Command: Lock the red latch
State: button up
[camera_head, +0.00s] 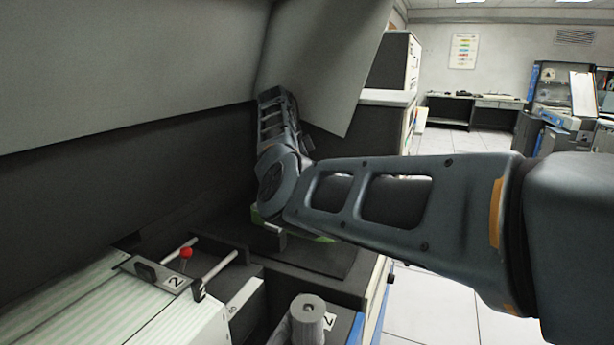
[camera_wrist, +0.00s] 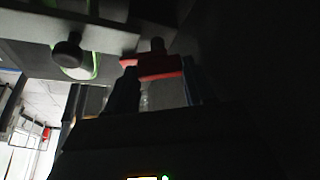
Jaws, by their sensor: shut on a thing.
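The red latch (camera_wrist: 160,66) is a red bar with a dark round knob, under a grey edge in the wrist view. My gripper (camera_wrist: 158,78) has one dark finger on each side of it and is shut on it. The latch's far side and its mount are in deep shadow. In the head view my arm reaches up beside a grey panel, and both my gripper and the latch are hidden there.
A large grey cover (camera_head: 120,65) hangs over the machine, with a grey panel (camera_head: 325,60) beside my arm. Below are a card tray (camera_head: 110,310), a red-tipped lever (camera_head: 186,253) and a grey cylinder (camera_head: 307,310). A dark knob (camera_wrist: 68,52) is left of the latch. Open floor (camera_head: 450,308) lies right.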

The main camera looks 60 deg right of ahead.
jog(key=shift+r, duration=0.1)
jog(key=o, duration=1)
jog(key=shift+o, duration=0.2)
